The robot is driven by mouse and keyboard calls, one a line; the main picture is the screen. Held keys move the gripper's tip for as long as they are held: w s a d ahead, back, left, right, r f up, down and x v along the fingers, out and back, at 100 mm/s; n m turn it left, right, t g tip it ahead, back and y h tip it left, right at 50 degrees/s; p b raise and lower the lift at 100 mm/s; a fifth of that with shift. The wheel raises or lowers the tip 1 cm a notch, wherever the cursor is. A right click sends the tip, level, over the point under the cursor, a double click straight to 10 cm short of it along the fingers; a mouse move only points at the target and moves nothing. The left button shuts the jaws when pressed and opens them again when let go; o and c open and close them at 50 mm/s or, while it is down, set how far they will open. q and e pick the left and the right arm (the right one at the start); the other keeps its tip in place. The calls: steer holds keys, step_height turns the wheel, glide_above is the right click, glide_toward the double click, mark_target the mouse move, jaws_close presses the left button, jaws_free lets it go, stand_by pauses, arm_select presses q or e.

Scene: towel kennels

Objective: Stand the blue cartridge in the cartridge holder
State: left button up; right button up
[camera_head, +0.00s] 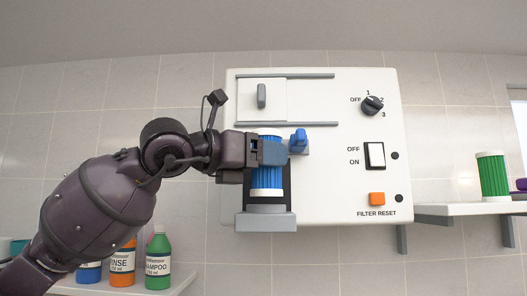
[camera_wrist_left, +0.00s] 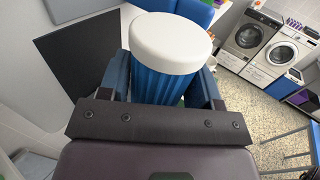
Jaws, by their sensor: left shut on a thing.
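The blue cartridge (camera_head: 267,180) is ribbed with white end caps and stands upright in front of a dark back plate on the white panel. My left gripper (camera_head: 268,152) comes from the left and is shut on its upper part. In the left wrist view the cartridge (camera_wrist_left: 168,82) sits between the blue fingers (camera_wrist_left: 163,85), its white cap facing the camera. The grey cartridge holder (camera_head: 265,221) juts from the panel directly below it. A narrow dark strip shows between the lower cap and the holder; I cannot tell whether they touch. My right gripper is not in view.
A blue lever-like part (camera_head: 299,140) is close right of the gripper. Above is a sliding cover (camera_head: 262,97) on rails. A dial (camera_head: 372,105), switch (camera_head: 375,155) and orange button (camera_head: 377,198) are farther right. A green cartridge (camera_head: 492,177) stands on the right shelf. Bottles (camera_head: 158,258) stand lower left.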

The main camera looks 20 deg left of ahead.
arm_select(q)
steer(key=shift+w+a+p, duration=0.25)
steer(key=shift+w+p, duration=0.15)
steer(key=shift+w, duration=0.6)
steer(key=shift+w+a+f+p, duration=0.1)
steer(key=shift+w+a+p, duration=0.1)
steer(key=shift+w+p, duration=0.35)
steer(key=shift+w+a+f+p, duration=0.1)
steer(key=shift+w+p, duration=0.05)
steer(key=shift+w, duration=0.25)
steer(key=shift+w+a+f+p, duration=0.1)
steer(key=shift+w+p, duration=0.05)
steer(key=shift+w, duration=0.2)
steer(key=shift+w+f+b, duration=0.1)
steer(key=shift+f+b, duration=0.7)
steer(key=shift+b, duration=0.05)
steer(key=shift+f, duration=0.2)
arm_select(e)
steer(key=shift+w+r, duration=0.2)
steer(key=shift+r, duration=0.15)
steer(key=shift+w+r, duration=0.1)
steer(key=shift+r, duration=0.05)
